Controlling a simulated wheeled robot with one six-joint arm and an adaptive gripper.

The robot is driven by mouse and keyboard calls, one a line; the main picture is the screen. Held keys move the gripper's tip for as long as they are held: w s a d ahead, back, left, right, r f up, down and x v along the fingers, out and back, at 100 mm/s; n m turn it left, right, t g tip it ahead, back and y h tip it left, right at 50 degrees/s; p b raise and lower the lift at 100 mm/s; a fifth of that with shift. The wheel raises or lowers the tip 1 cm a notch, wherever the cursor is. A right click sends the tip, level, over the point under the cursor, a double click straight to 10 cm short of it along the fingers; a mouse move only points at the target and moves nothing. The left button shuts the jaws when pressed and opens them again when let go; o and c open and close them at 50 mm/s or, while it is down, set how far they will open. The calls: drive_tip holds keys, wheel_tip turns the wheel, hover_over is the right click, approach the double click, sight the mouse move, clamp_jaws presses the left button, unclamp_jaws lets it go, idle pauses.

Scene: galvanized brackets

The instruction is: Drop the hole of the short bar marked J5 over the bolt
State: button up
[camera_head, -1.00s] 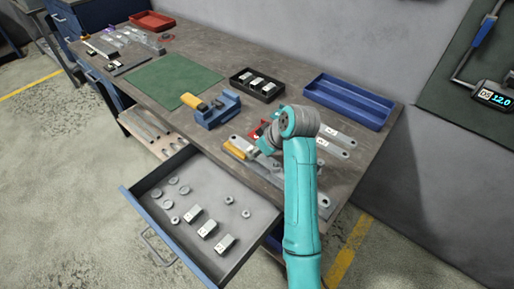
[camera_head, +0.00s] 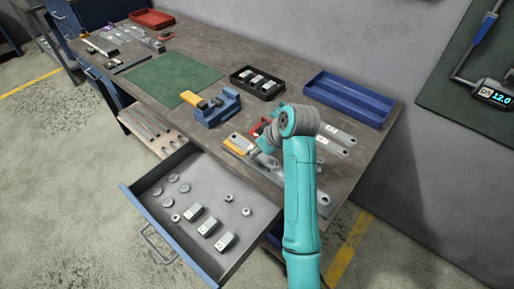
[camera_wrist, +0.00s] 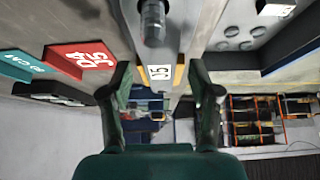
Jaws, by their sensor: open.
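In the wrist view, a white label reading J5 (camera_wrist: 160,73) lies between my fingertips, on a grey piece with yellow edges on both sides. I cannot tell whether this is the short bar itself. The grey bolt (camera_wrist: 152,22) stands out just beyond it at the top of the view. My gripper (camera_wrist: 162,92) is open, with one finger on each side of the label and apart from it. In the head view, my arm covers much of the work spot beside the yellow piece (camera_head: 236,144). Contact between bar and bolt does not show.
Labelled grey bars (camera_head: 338,133) lie right of my arm. A blue tray (camera_head: 350,98), a black bin (camera_head: 257,82) and a blue vise (camera_head: 218,108) stand behind. The open drawer (camera_head: 157,184) holds blocks and round parts. A green mat (camera_head: 173,84) is bare.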

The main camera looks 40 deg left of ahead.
drive_tip(key=v, duration=1.2)
idle(0.3)
